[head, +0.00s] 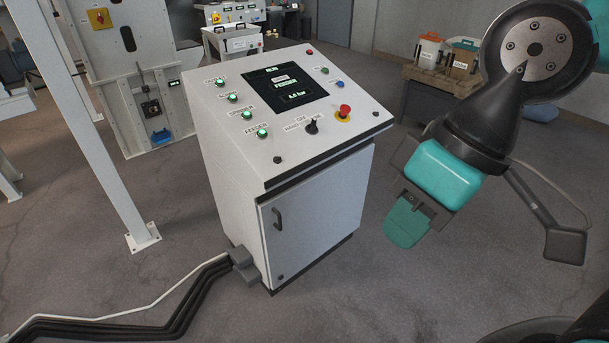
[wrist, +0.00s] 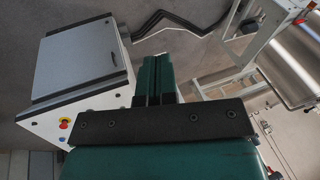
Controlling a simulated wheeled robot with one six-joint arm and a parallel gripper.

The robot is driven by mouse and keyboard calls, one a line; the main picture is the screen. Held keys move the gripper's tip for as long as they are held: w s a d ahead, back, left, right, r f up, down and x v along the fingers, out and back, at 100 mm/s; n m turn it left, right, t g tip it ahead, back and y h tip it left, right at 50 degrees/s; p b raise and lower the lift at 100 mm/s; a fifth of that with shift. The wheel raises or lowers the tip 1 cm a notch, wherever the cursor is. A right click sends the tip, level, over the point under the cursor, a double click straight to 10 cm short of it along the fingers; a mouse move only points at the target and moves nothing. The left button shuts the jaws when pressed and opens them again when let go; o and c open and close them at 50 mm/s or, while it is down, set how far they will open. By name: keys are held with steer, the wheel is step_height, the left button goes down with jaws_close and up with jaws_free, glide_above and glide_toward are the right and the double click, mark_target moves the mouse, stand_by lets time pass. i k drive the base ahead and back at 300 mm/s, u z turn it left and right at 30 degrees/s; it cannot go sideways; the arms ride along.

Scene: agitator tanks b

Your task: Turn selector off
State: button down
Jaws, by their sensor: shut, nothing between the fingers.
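The black selector knob (head: 312,127) sits on the sloped top of a white control console (head: 235,185), near its front edge. Labels reading HAND and OFF are beside it; the label on its right is partly hidden by the knob. The knob stands toward upper right, but its exact setting is too small to tell. My gripper (head: 405,228) is to the right of the console, apart from it, pointing down with its teal fingers together and empty.
A red emergency button (head: 344,111) on a yellow base is just right of the selector. Several green-lit buttons (head: 247,115) line the panel's left, beside a dark screen (head: 285,88). Black cables (head: 190,290) cross the floor at left.

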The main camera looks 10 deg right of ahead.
mark_target(311, 127)
steer(key=z, duration=0.05)
steer(key=k, duration=0.6)
steer(key=u, duration=0.45)
steer(key=i, duration=1.4)
steer(key=z, duration=0.6)
